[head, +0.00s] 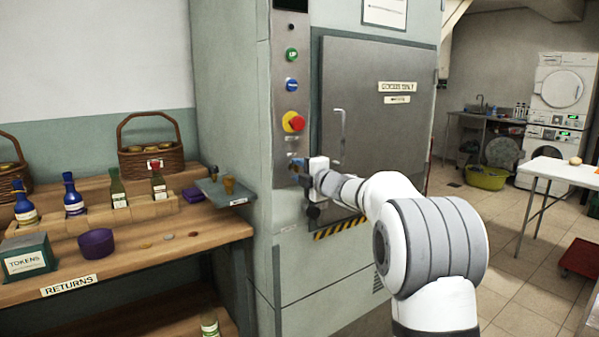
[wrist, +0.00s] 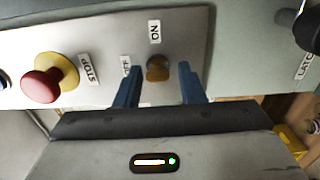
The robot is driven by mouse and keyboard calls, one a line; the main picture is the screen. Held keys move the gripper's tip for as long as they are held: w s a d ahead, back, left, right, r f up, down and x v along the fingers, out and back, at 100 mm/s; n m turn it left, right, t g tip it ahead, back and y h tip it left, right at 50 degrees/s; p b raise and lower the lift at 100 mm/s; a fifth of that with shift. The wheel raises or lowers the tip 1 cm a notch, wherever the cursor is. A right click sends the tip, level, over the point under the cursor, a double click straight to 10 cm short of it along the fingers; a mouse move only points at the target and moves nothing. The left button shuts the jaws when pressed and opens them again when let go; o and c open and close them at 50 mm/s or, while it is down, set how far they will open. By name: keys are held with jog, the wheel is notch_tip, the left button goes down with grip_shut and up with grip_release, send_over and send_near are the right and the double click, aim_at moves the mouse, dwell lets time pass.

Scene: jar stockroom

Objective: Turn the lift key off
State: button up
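The lift key (wrist: 157,68) is a small brass-coloured knob on the grey lift panel (head: 291,103). In the wrist view an ON label (wrist: 154,31) sits above it and an OFF label (wrist: 126,66) to its left. I cannot tell clearly which label the key points to. My gripper (wrist: 160,76) faces the panel with its two blue fingers apart, one on each side of the key; a gap shows on both sides. In the head view my gripper (head: 300,168) is at the panel's lower end and hides the key.
A red stop button (wrist: 42,90) on a yellow collar is beside the key; it also shows in the head view (head: 293,122). A dark latch knob (wrist: 306,25) is at the right. The grey lift door (head: 365,120) and a small shelf (head: 225,192) flank the panel.

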jog(key=shift+o, duration=0.9)
jog(key=shift+s+d+r, duration=0.1)
jog(key=shift+s+d, duration=0.1)
jog(key=shift+s, duration=0.05)
jog(key=v, duration=0.7)
jog(key=shift+s, duration=0.1)
